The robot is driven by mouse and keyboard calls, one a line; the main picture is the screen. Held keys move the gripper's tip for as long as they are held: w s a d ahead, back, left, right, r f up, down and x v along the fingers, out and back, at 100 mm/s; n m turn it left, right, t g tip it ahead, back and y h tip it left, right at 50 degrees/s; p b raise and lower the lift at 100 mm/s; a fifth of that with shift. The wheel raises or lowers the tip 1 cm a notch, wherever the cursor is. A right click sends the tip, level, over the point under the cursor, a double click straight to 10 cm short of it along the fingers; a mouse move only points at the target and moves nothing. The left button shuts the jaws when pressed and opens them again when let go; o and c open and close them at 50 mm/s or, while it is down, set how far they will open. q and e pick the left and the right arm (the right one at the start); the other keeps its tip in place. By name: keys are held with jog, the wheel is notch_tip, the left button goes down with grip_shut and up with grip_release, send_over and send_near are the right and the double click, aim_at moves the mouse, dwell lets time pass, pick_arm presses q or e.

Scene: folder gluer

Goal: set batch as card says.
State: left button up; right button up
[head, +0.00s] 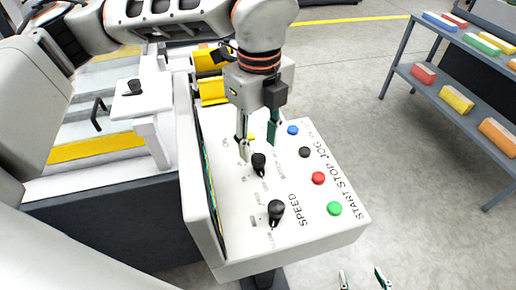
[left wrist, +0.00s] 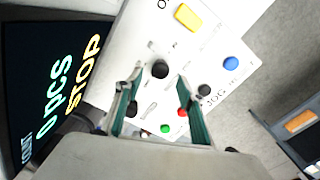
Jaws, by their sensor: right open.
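A white control panel (head: 240,245) carries a black lever knob (head: 259,163) in its middle, whose small label I cannot read. A second black knob (head: 275,208) stands by the word SPEED. My left gripper (head: 257,150) is open and points down at the middle knob. In the left wrist view this knob (left wrist: 160,68) lies between the fingertips; I cannot tell whether they touch it. The panel's screen (left wrist: 50,75) reads 0 pcs and STOP. My right gripper (head: 362,280) is open at the bottom edge, apart from the panel. No card is recognisable.
Blue (head: 293,130), black (head: 306,152), red (head: 318,178) and green (head: 335,208) buttons line the panel's right side. A yellow part (left wrist: 187,17) sits beyond the middle knob. A shelf (head: 425,87) with coloured boxes stands at right. The floor between is clear.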

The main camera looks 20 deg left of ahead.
aim_at(259, 157)
pick_arm(q)
jog(key=shift+f, duration=1.95)
jog(key=c, duration=1.1)
